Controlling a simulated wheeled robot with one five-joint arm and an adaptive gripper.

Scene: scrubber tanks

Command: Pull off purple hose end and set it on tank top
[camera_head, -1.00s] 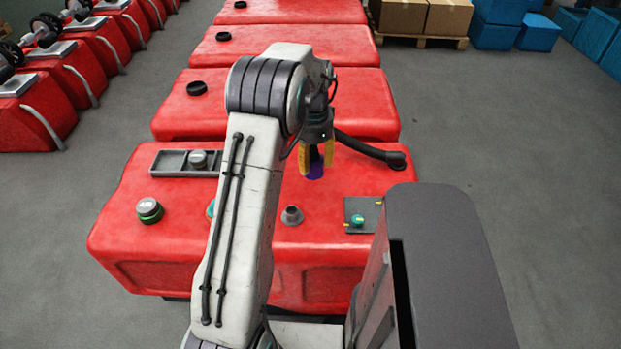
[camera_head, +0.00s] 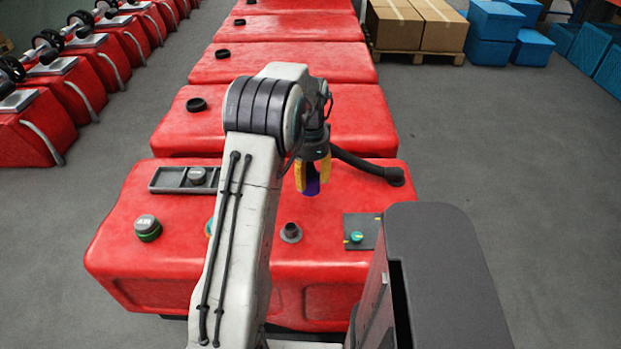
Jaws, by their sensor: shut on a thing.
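My gripper (camera_head: 313,179) is shut on the purple hose end (camera_head: 311,188). Only the lower part of the purple end shows below the yellow fingertips. It hangs over the near red tank's top (camera_head: 340,212); whether it touches the tank I cannot tell. The black hose (camera_head: 362,163) runs from behind my gripper to a round black fitting at the tank's right rear. A grey open port (camera_head: 290,232) stands on the tank top, nearer to me and a little left of the purple end, clearly apart from it in the picture.
On the same tank are a grey tray (camera_head: 170,180) with a round knob-like cap, a green-ringed cap (camera_head: 147,228), and a dark plate (camera_head: 362,231) with a teal knob. My arm hides part of the tank's left middle. More red tanks stand behind.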

